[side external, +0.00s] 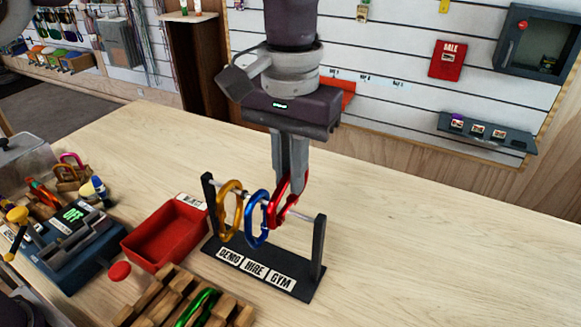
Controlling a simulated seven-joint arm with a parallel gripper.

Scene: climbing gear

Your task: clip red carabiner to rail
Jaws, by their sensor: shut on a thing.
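The red carabiner (279,208) is held upright, slightly tilted, at the right part of the rail. My gripper (290,188) points down above the rail and is shut on its upper part. The rail (303,216) is a thin bar between two black posts on a black base labelled DEMO, HIRE and GYM. A yellow carabiner (222,214) and a blue carabiner (265,222) hang on the rail to the left. The red one overlaps the rail in the picture; I cannot tell whether the rail passes through it or whether its gate is shut.
A red tray (160,240) stands left of the rail stand. A wooden rack (165,305) with a green carabiner (197,306) is at the front. A blue-grey device (72,245) and other gear crowd the left. The table right of the stand is clear.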

